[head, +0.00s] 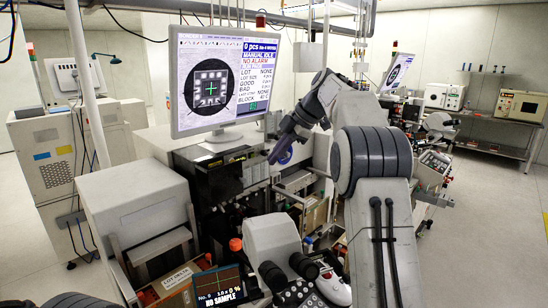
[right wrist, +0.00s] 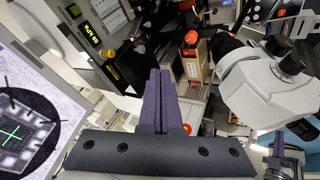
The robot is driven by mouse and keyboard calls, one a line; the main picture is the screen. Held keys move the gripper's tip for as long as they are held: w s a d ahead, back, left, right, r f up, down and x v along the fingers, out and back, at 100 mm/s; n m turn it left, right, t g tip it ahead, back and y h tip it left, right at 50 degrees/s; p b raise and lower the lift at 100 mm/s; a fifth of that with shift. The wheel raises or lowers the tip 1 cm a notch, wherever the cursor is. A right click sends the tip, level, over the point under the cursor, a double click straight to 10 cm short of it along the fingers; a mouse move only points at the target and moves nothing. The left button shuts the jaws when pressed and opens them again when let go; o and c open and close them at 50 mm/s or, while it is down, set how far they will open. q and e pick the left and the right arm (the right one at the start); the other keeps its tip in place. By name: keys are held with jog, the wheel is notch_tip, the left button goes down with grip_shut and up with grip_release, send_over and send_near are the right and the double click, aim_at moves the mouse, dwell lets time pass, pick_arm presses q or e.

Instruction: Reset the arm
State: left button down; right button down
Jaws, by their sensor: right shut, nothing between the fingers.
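My right arm rises through the right half of the head view and bends over toward the left. Its right gripper (head: 274,158) points down and left, in front of the machine and below the right edge of the monitor. In the right wrist view, the two purple fingers of the right gripper (right wrist: 160,75) lie side by side with nothing between them. It is shut, and appears clear of the machine. My left gripper does not show in the head view.
The monitor (head: 220,75) stands left of my right gripper. The microscope (head: 275,250) is below it, and also shows in the right wrist view (right wrist: 265,82). A grey machine housing (head: 135,205) is at left. A bench with instruments (head: 495,122) stands far right. Open floor lies at right.

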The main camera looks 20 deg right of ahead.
jog(key=s+a+f+m+g+h+b, duration=0.1)
jog(key=s+a+f+m+g, duration=0.3)
jog(key=s+a, duration=0.6)
jog(key=s+a+f+m+h+b, duration=0.15)
jog(key=s+a+f, duration=0.5)
jog(key=a, duration=0.65)
jog(key=s+f+m, duration=0.1)
jog(key=s+f, duration=0.3)
jog(key=s, duration=0.4)
jog(key=s+f+m+h, duration=0.1)
jog(key=s+f+m, duration=0.1)
jog(key=s+f, duration=0.2)
jog(key=s+a+f+m, duration=0.1)
jog(key=s+f, duration=0.3)
jog(key=s, duration=0.7)
jog(key=shift+s+m+g+h+b, duration=0.35)
jog(key=shift+m+g+b, duration=0.1)
jog(key=shift+m, duration=0.2)
jog(key=shift+f, duration=0.1)
